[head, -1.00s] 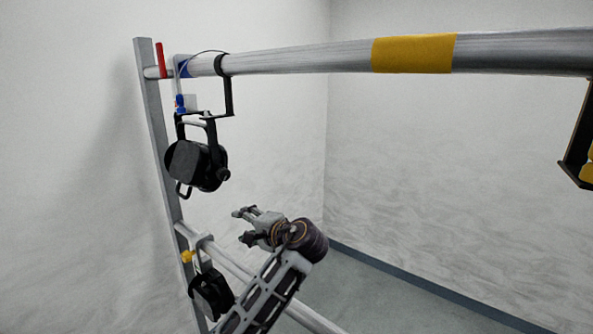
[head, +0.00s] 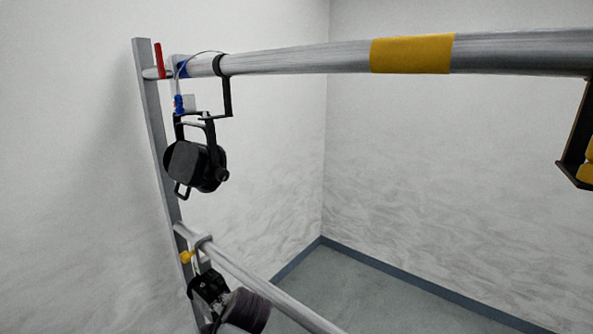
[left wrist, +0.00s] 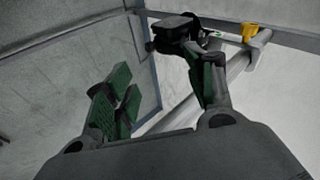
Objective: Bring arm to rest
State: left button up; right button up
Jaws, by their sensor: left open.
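My left gripper (left wrist: 162,88) is open and empty in the left wrist view, with green pads on its spread fingers. In the head view, my left gripper (head: 218,303) is low at the left, partly hidden by my own wrist and overlapping the lower black par can (head: 206,284). Whether they touch cannot be told. That can also shows beyond the fingers in the left wrist view (left wrist: 174,28). The upper black par can (head: 196,165) hangs by its yoke from the upper pipe (head: 300,62). My right gripper is not in view.
The lower pipe (head: 262,287) runs from the upright rail (head: 158,135) toward the bottom. A yellow knob (head: 186,257) sits by the lower clamp. A dark fixture with yellow parts (head: 574,150) hangs at the right edge. Floor beyond the lower pipe is clear.

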pick_arm(q)
jog(key=s+a+f+n+g+h, duration=0.25)
jog(key=s+f, duration=0.25)
jog(key=s, duration=0.6)
jog(key=s+a+f+n+g+h, duration=0.1)
jog(key=s+a+f+n+h, duration=0.3)
jog(key=s, duration=0.8)
notch_tip(320, 180, down, 37)
jog(key=s+d+m+g+y+b, duration=0.1)
jog(key=s+d+m+b, duration=0.1)
jog(key=s, duration=0.1)
jog(key=s+a+f+b, duration=0.1)
jog(key=s+f, duration=0.9)
jog(key=s+a+f+g, duration=0.1)
jog(key=s+a+f, duration=0.1)
jog(key=s+f, duration=0.8)
jog(key=shift+s+a+f+b, duration=0.3)
jog(key=shift+s+b, duration=0.1)
jog(key=shift+s, duration=0.4)
jog(key=shift+m+y, duration=0.25)
